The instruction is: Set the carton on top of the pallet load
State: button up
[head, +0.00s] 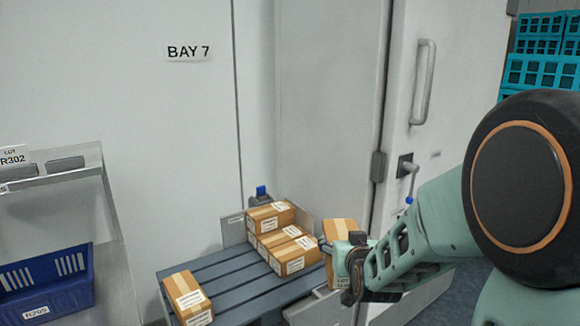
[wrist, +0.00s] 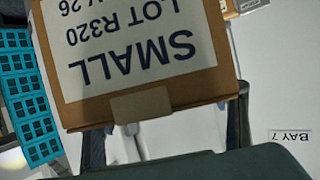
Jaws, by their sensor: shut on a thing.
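A brown carton (head: 341,228) with tan tape is held at the end of my arm, at the right end of the pallet. In the wrist view the carton (wrist: 190,85) fills the upper middle, its label reading SMALL LOT R320 upside down. My gripper (head: 352,264) is shut on it; the fingers show at either side of the carton in the wrist view. The grey slatted pallet (head: 228,277) bears a load of cartons (head: 294,256) at its back right, with one carton (head: 270,215) higher at the back. Another carton (head: 187,297) sits apart at the front left. My gripper hides part of the held carton.
A blue crate (head: 45,285) stands on a grey rack (head: 80,180) at left. A white door with a handle (head: 423,82) is behind my arm. Teal crates (head: 540,72) are stacked far right. Bare slats lie between the left carton and the load.

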aim_at(345, 238)
notch_tip(345, 238, up, 21)
jog(key=p, duration=1.9)
jog(key=shift+w, duration=0.2)
